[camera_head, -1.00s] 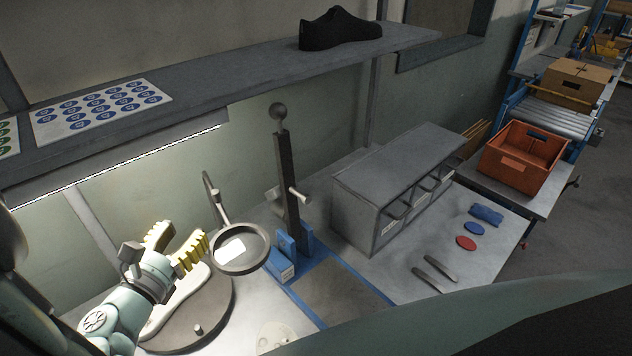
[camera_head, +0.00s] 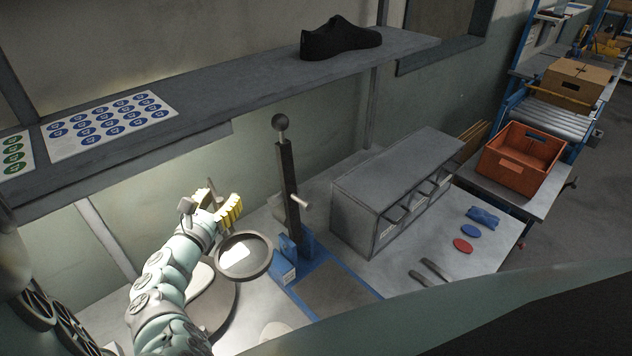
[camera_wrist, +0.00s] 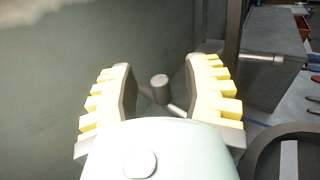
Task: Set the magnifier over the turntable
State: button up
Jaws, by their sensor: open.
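The magnifier (camera_head: 245,257) is a round lens in a dark rim. It hangs at the right side of the turntable, and part of its rim shows in the wrist view (camera_wrist: 268,158). My gripper (camera_head: 219,204) has yellow ribbed fingers and is open behind the lens, near the magnifier's stem. In the wrist view my gripper (camera_wrist: 158,76) has a grey knob (camera_wrist: 160,88) and a thin bar between its fingers, with no clear contact. The turntable (camera_head: 222,309) is a dark disc with a pale sole on it, mostly hidden by my arm.
A dark upright post (camera_head: 289,195) with a ball top and side handle stands right of the magnifier on a blue base. A grey bin cabinet (camera_head: 395,185) stands farther right. A shelf (camera_head: 235,95) with a black shoe (camera_head: 340,38) and sticker sheets overhangs the back.

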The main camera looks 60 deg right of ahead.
jog(key=shift+d, duration=0.15)
jog(key=shift+c, duration=0.2)
grip_shut()
dwell(0.4)
